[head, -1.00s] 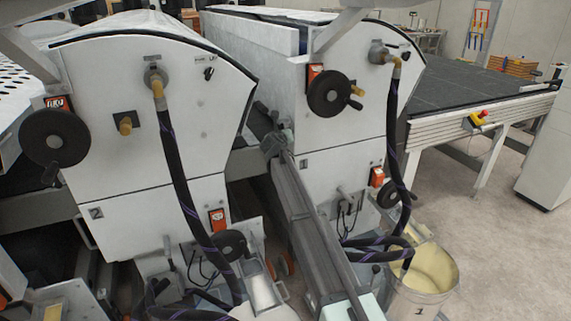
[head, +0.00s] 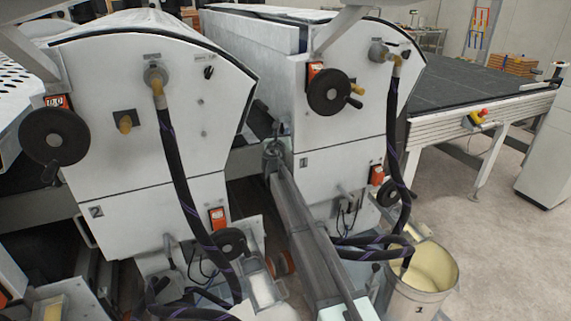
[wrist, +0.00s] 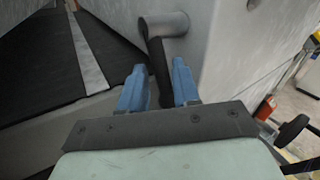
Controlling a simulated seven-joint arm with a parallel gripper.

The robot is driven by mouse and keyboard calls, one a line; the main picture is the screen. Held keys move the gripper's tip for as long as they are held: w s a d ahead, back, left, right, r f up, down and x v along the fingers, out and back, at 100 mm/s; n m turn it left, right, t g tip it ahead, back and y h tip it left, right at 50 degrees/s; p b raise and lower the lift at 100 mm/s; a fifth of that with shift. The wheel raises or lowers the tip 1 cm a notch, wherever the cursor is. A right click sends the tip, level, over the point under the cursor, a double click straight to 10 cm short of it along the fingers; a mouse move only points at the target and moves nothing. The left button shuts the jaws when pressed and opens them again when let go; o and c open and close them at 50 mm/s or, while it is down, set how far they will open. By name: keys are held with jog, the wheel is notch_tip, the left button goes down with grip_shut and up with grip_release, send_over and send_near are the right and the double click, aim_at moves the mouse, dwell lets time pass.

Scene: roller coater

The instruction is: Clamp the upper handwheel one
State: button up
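The upper handwheel of unit one (head: 329,92) is a black disc with a knob, on the upper white side panel under a red counter. In the head view my gripper (head: 274,150) is below and left of it, in the gap between the two units and apart from the wheel. In the wrist view my gripper (wrist: 158,86) has its two blue fingers apart. A dark rod below a grey cylinder (wrist: 165,24) shows between them, with no clear contact. A black wheel (wrist: 294,130) is at the right edge; which one, I cannot tell.
A lower handwheel (head: 388,193) and dark hoses (head: 393,130) are on unit one's front. A pail (head: 425,285) stands below. Unit two (head: 90,80), with its own handwheel (head: 53,136), is close on the left. Open floor lies at the right.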

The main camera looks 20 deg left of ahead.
jog(key=v, duration=1.2)
jog(key=shift+w+d+f+m+g+h, duration=0.1)
jog(key=shift+d+f+m+g+h, duration=0.6)
jog(key=shift+m, duration=4.1)
jog(key=shift+w+d+f+m+g+h, duration=0.1)
jog(key=shift+d+f+m+g+h, duration=0.5)
jog(key=shift+m, duration=4.2)
jog(key=shift+w+d+f+m+g+h, duration=0.2)
jog(key=shift+f+m+h, duration=0.75)
jog(key=shift+m, duration=3.85)
jog(key=shift+s+f+y, duration=0.15)
jog(key=shift+f+y, duration=0.05)
jog(key=shift+y, duration=0.05)
jog(key=shift+d, duration=0.15)
